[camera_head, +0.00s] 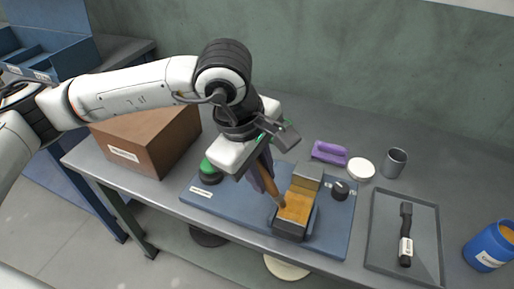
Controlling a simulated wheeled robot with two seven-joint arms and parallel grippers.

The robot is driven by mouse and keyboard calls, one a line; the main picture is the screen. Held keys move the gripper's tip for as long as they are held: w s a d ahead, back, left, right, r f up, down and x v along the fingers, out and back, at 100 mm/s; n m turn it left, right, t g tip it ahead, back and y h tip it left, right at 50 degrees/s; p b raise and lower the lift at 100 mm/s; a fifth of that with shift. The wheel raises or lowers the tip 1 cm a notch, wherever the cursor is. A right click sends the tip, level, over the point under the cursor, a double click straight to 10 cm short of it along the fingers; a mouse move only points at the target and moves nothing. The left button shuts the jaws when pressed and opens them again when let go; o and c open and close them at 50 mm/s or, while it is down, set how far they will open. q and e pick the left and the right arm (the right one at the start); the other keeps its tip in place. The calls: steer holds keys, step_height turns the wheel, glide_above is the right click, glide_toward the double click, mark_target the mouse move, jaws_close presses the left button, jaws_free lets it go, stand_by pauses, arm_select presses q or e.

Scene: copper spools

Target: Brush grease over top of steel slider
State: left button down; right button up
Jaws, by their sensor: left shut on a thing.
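The steel slider (307,177) sits on a blue mat (240,215) in the head view, in a dark block-like holder (290,234). Its lower top face is coated with orange-yellow grease (297,206), and a bare grey raised part stands at its back end. My left gripper (262,172) is shut on a brush (272,189) with a brown handle. The brush points down and tilts, its lower end at the left edge of the grease-coated face. I cannot tell if the bristles touch. The right gripper is out of view.
A black knob (340,190) and a green-topped item (208,170) are on the mat. Right are a tray (380,250) with a black tool (405,235) and a blue tub (489,247). A brown box (150,140) stands left.

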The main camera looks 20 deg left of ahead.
arm_select(q)
steer(key=shift+d+r+p, duration=0.15)
steer(key=shift+r+p, duration=1.35)
steer(key=shift+r, duration=2.65)
